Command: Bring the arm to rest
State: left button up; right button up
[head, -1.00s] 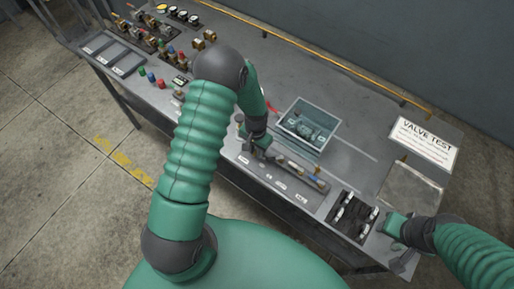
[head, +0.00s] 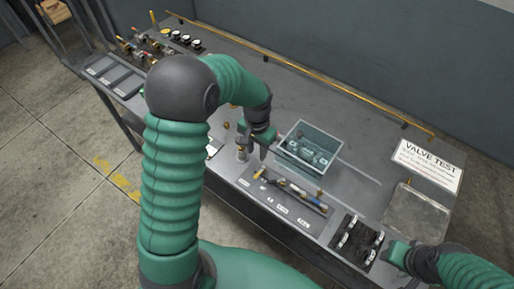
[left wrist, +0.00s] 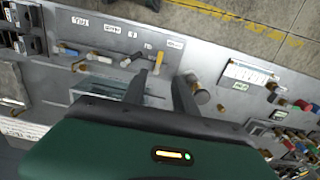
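My left gripper (head: 262,148) is above the grey bench (head: 355,110), just left of a clear-walled bin (head: 333,140). In the left wrist view its two fingers (left wrist: 160,85) stand apart with no object held between them. A row of small parts (head: 290,190) lies on a labelled grey strip (head: 262,203) below and right of the gripper. A small upright cylindrical part (head: 242,143) stands left of the gripper; a tan-topped one shows beside the fingers in the wrist view (left wrist: 200,94). My right gripper (head: 395,252) is low at the bench's right front; its finger gap cannot be made out.
A black rack (head: 352,240) of pale-handled pieces lies left of my right gripper. A "VALVE TEST" sign (head: 428,165) and a flat panel (head: 415,212) are at the right. A yellow rail (head: 300,70) runs along the back. Valves and gauges (head: 160,45) crowd the far left.

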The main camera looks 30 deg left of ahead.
pick_arm(q)
jog(key=shift+w+r, duration=0.1)
jog(key=shift+r, duration=1.05)
